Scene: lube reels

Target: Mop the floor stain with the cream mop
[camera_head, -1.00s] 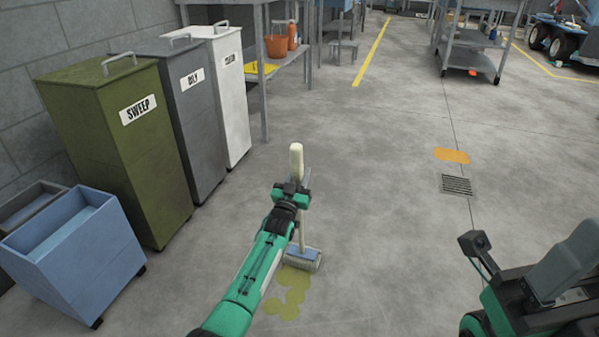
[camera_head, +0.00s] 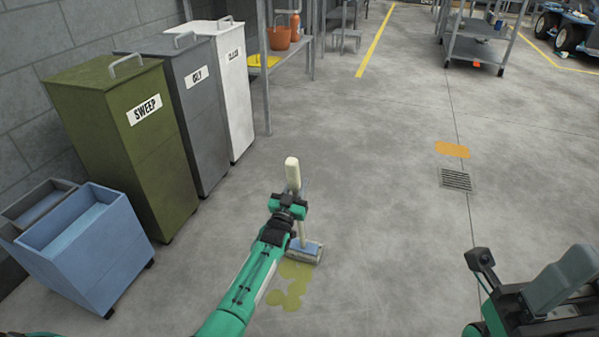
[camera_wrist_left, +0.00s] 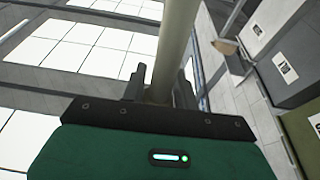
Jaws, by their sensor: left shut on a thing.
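The cream mop has a pale handle (camera_head: 292,172) that stands roughly upright, with a blue and grey head (camera_head: 306,252) low at the floor. My left gripper (camera_head: 289,201) is shut on the handle, below its thick top end. In the left wrist view the handle (camera_wrist_left: 177,50) runs up between the two fingers. The yellow-green floor stain (camera_head: 290,288) lies just below the mop head in the picture, in several joined blotches. The head is at the stain's upper edge; I cannot tell whether it presses on the floor.
Bins marked SWEEP (camera_head: 130,150), OILY (camera_head: 195,115) and a white one (camera_head: 236,95) line the left wall. A blue open box (camera_head: 90,255) stands in front. An orange patch (camera_head: 452,149) and a floor drain (camera_head: 456,180) lie to the right. The middle floor is clear.

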